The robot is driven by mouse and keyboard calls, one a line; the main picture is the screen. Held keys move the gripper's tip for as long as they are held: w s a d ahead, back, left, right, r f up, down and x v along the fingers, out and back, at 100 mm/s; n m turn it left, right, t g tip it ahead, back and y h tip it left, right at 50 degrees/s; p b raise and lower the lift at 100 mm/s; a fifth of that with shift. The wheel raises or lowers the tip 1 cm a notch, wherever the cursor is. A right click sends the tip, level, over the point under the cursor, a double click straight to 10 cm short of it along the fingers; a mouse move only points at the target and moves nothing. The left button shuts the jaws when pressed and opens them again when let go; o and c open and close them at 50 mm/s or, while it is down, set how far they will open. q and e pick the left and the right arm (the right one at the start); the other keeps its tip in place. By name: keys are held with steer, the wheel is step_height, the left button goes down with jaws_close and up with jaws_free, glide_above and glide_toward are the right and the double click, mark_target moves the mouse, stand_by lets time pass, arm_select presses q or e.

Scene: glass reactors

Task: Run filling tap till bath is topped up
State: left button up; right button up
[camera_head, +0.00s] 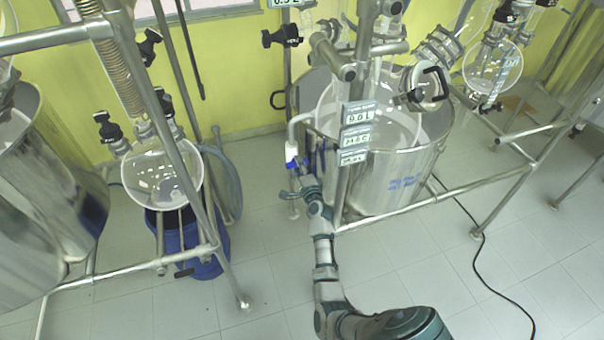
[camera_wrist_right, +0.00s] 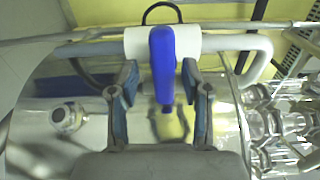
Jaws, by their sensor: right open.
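The filling tap has a blue lever (camera_head: 291,164) on a white valve body at the near left side of the steel bath (camera_head: 400,182). A pale pipe (camera_head: 300,119) rises from it and bends over the bath rim. My right gripper (camera_head: 306,184) is right beside the tap. In the right wrist view the blue lever (camera_wrist_right: 162,62) points down from the white body (camera_wrist_right: 192,42), its lower end between the open fingers (camera_wrist_right: 162,100), with gaps on both sides. A glass flask sits in the bath. The water level is unclear. My left gripper is out of view.
A display reading 9.0 L (camera_head: 358,114), with smaller labels below, hangs before the bath. Steel frame legs (camera_head: 341,190) stand close to my right arm. A round flask (camera_head: 162,172) hangs over a blue bucket (camera_head: 208,258) at left. A black cable (camera_head: 482,262) lies on the right floor.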

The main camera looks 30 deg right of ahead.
steer(key=v, duration=1.1)
steer(key=shift+s, duration=0.25)
steer(key=shift+f, duration=0.1)
steer(key=shift+o, duration=1.4)
steer(key=o, duration=0.4)
steer(key=shift+s+d+f+n, duration=0.1)
steer(key=shift+s+f+n, duration=0.1)
steer(key=shift+n, duration=0.4)
steer(key=o, duration=0.3)
steer(key=n, duration=0.2)
steer(key=s+n+b, duration=0.1)
steer(key=n, duration=0.1)
steer(key=s+n, duration=0.1)
steer(key=n, duration=0.1)
steer(key=shift+d+f+n+g, duration=0.1)
steer(key=shift+d+n+g, duration=0.05)
steer(key=shift+n+g, duration=0.15)
steer(key=s+a+n+b, duration=0.2)
steer(key=s+n, duration=0.1)
steer(key=n, duration=0.8)
steer(key=shift+m, duration=0.3)
steer(key=x, duration=0.5)
steer(key=r+x, duration=0.1)
steer(key=x, duration=0.5)
steer(key=r+p+x, duration=0.1)
steer(key=x, duration=0.4)
steer(key=shift+w+a+f, duration=0.1)
steer(key=shift+w+a, duration=0.1)
steer(key=shift+w, duration=0.15)
